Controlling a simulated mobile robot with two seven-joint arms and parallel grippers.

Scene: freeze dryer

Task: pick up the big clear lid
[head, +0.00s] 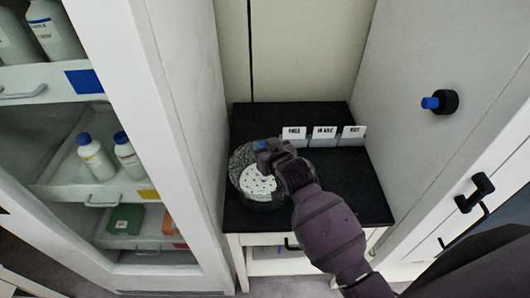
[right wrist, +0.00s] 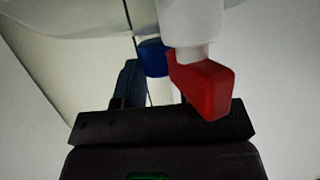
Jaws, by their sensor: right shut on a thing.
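The big clear lid (head: 243,158) appears as a see-through grey round shape over a white perforated disc (head: 256,184) on the black bench top. My right gripper (head: 268,155) is above the back right of that disc. It is shut on a part at the top of the lid; the jaws hide much of the hold. In the right wrist view, a white post with a blue top (right wrist: 152,58) and a red handle (right wrist: 205,88) stand close at the jaws. I cannot tell whether the lid is raised. My left gripper is not in view.
Three labelled bins (head: 323,138) stand behind the lid on the black bench top (head: 350,195). An open cabinet with bottles (head: 95,157) is on the left. A wall with a blue-and-black knob (head: 440,102) is on the right. The bench top's right front is clear.

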